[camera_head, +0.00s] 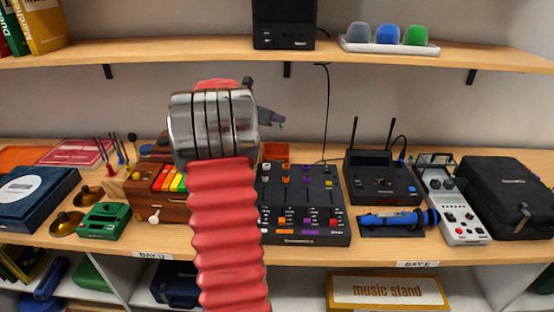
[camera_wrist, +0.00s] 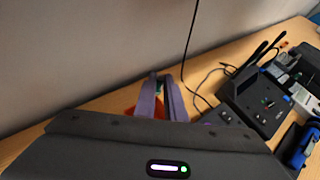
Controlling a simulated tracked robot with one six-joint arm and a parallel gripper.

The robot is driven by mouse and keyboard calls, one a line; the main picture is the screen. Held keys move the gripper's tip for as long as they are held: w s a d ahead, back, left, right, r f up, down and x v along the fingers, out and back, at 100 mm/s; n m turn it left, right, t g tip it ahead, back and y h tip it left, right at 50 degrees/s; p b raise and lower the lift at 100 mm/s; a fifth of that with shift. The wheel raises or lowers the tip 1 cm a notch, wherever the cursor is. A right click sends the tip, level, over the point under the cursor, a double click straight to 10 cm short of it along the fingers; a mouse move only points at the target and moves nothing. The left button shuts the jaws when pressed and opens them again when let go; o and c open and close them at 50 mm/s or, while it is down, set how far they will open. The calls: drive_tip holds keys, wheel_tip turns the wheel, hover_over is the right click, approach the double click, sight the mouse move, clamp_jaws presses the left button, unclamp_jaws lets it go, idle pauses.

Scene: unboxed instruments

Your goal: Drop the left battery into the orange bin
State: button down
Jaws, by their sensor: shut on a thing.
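My gripper (camera_head: 277,121) is at the end of my red arm, raised above the bench in front of the back wall. In the wrist view its two purple-grey fingers (camera_wrist: 161,82) are shut on a small battery (camera_wrist: 159,89), of which only a bit of green and dark shows between the tips. The orange bin (camera_head: 275,151) stands at the back of the bench, behind the mixer and partly hidden by my arm. In the wrist view orange parts of the bin (camera_wrist: 131,111) show beneath and beside the fingers, so the gripper appears over or near it.
A black mixer (camera_head: 300,205) stands in front of the bin. A black device with two antennas (camera_head: 382,178) is to the right, with a blue tool (camera_head: 398,220) before it. A cable (camera_head: 326,110) hangs at the wall. A shelf (camera_head: 200,50) runs above.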

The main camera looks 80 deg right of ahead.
drive_tip(key=shift+f, duration=2.3)
drive_tip(key=c, duration=1.7)
unclamp_jaws()
drive_tip(key=shift+c, duration=0.2)
drive_tip(key=v, duration=1.3)
drive_tip(key=shift+w+a, duration=0.15)
drive_tip(key=shift+a, duration=0.2)
drive_tip(key=shift+r, duration=0.15)
